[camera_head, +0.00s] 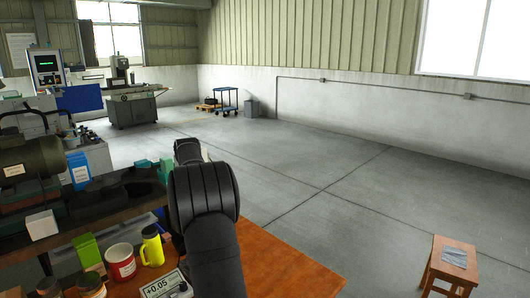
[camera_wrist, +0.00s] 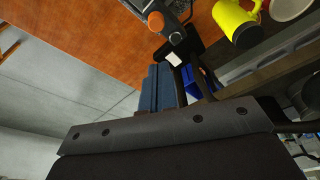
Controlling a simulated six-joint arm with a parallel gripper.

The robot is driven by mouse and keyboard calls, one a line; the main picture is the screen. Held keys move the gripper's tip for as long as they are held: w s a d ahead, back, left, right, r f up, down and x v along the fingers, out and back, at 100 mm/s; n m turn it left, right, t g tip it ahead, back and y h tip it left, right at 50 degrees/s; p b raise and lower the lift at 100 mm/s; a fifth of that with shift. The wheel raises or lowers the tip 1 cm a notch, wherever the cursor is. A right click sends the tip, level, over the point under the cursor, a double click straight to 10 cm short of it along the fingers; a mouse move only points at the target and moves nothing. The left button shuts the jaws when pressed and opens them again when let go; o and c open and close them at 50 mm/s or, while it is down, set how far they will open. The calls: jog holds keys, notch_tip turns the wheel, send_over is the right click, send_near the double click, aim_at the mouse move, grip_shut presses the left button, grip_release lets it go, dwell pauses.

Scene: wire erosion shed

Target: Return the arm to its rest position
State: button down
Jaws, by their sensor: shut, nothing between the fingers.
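My gripper (camera_wrist: 158,70) shows in the wrist view as two blue-grey fingers side by side, rising from a wide dark bar with bolt holes. The fingers are shut together, with nothing seen between them. In the head view my dark arm rises from the bottom and reaches out over the bench, and it hides the gripper. The orange-brown workbench (camera_head: 283,262) lies below and to the right of the arm. No marker of the rest position shows.
A wooden stool (camera_head: 447,283) is at lower right. The floor between is open.

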jog(key=s+d+f+m+g+y, duration=0.1)
jog(key=s+d+f+m+g, duration=0.3)
jog(key=s+d+f, duration=0.4)
jog(key=shift+s+d+f+m, duration=0.2)
jog(key=shift+d+f+m, duration=0.65)
jog(key=shift+d, duration=0.6)
